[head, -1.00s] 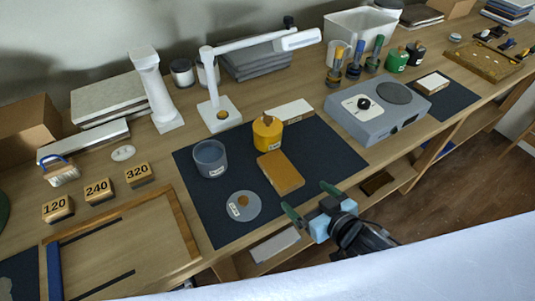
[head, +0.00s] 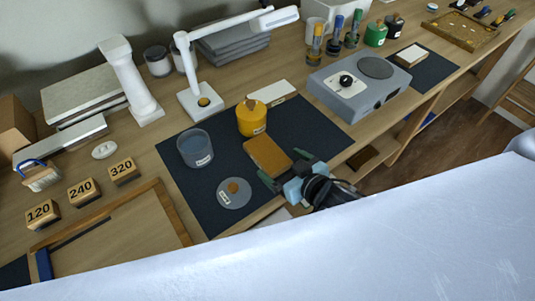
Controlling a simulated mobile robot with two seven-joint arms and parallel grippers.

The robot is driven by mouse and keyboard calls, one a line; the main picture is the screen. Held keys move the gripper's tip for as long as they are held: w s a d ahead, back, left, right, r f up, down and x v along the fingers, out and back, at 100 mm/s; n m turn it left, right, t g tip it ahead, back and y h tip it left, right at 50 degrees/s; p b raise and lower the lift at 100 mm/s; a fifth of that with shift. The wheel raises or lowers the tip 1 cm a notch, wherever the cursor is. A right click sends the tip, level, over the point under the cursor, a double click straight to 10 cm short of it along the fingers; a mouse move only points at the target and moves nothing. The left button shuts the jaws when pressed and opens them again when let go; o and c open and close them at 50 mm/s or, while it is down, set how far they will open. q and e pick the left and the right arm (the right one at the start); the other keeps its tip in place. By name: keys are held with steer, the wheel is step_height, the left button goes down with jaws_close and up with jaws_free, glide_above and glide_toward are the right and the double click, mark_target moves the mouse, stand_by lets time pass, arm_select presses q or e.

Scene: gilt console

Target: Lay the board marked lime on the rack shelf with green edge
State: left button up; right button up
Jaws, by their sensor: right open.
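My right gripper (head: 284,168) is open, its two fingertips spread beside the near end of an orange-brown block (head: 268,153) on the dark mat (head: 310,128). I cannot tell whether the fingertips touch the block. I cannot read the word lime on anything. A pale labelled slab (head: 273,93) lies at the back edge of the mat, its label too small to read. I see no rack shelf with a green edge. My left gripper is not in view.
A grey cup (head: 195,149), a yellow pot (head: 251,119) and a grey disc (head: 234,193) stand around the block. A grey hotplate-like device (head: 358,87) is to the right. Numbered wooden blocks (head: 83,192) and a wooden frame (head: 184,222) are at left.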

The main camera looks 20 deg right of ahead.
mark_target(269, 154)
steer(key=x, duration=0.3)
steer(key=shift+w+a+r, duration=0.2)
steer(key=shift+w+a, duration=0.05)
steer(key=shift+w, duration=0.1)
steer(key=shift+w+a+f, duration=0.2)
steer(key=shift+w+f, duration=0.05)
steer(key=shift+w, duration=0.15)
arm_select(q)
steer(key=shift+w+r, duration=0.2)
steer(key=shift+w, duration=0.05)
arm_select(e)
steer(key=shift+c, duration=0.2)
steer(key=c, duration=1)
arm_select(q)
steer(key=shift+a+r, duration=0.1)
arm_select(e)
steer(key=shift+c, duration=0.4)
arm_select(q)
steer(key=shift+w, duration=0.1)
arm_select(e)
steer(key=shift+r, duration=0.1)
